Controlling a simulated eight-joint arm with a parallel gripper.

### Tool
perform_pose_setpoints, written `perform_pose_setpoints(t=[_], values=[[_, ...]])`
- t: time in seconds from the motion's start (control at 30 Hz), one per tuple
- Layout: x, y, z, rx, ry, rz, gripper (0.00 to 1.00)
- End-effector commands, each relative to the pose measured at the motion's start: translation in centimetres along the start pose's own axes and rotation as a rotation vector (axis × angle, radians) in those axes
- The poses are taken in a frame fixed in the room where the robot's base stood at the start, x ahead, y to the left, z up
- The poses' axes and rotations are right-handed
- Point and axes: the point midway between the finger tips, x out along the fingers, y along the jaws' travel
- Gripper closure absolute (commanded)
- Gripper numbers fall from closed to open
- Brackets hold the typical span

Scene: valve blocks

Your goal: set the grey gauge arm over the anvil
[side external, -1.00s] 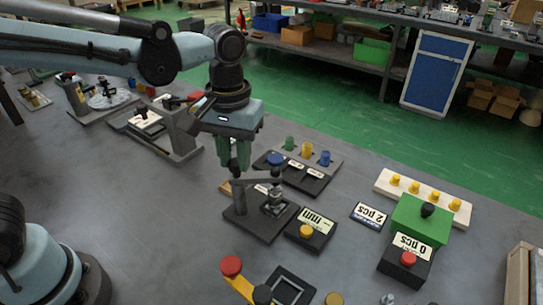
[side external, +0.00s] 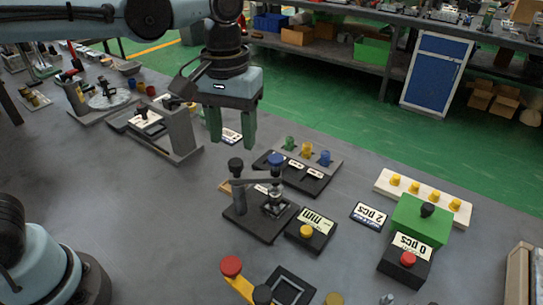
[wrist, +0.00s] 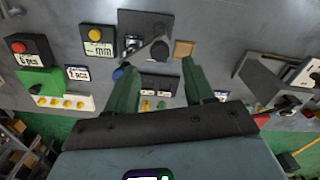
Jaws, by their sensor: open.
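The gauge stands on a dark base plate (side external: 250,222) near the table's middle. Its upright post carries a black knob (side external: 236,164). The grey gauge arm (side external: 256,182) reaches from the post to the right, and its end appears above the metal anvil (side external: 273,204). From above, the wrist view shows the black knob (wrist: 158,51) and the anvil (wrist: 133,43); the arm is hard to make out there. My gripper (side external: 232,143) is open and empty, above and behind the post, clear of the gauge. Its green fingers also show in the wrist view (wrist: 158,66).
A yellow-button display box (side external: 310,228) stands right of the gauge. A peg rack (side external: 318,165) and a blue knob (side external: 275,160) are behind it. A green block with a black knob (side external: 420,218) is further right. A grey fixture (side external: 180,132) stands left. The table in front-left is clear.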

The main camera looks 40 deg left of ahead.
Motion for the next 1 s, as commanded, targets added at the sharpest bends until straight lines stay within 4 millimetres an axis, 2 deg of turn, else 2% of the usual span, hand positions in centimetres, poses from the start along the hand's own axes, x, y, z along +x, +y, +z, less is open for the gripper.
perform_pose_setpoints(t=[0.2, 0.4, 0.6, 1.0], values=[[-3.7, 0.0, 0.0, -0.001, 0.000, 0.000, 0.47], [-6.0, 0.0, 0.0, -0.001, 0.000, 0.000, 0.47], [-6.8, 0.0, 0.0, -0.001, 0.000, 0.000, 0.47], [-6.5, -0.5, 0.0, 0.007, 0.015, 0.011, 0.47]])
